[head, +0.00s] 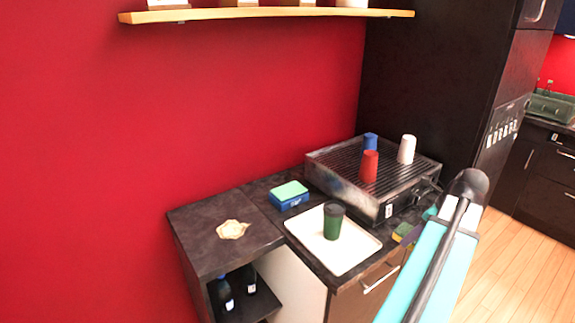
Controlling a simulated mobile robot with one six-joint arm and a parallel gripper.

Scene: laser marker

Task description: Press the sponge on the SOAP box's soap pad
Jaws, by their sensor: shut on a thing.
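The SOAP box appears to be the blue box (290,203) on the dark counter, left of the grill, with a light green soap pad (289,190) on top. Its white lettering is too small to read. A small yellow and dark green sponge (403,231) shows at the counter's front right, just left of my arm. My gripper (416,224) is mostly hidden by my arm; it is shut on the sponge. The sponge is well to the right of the box and apart from it.
A white tray (305,243) with a dark green cup (333,221) lies between sponge and box. Behind, a metal grill (335,158) carries red (369,166), blue (370,140) and white (407,149) cups. A beige patch (233,229) lies at left. A wooden shelf (265,14) hangs above.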

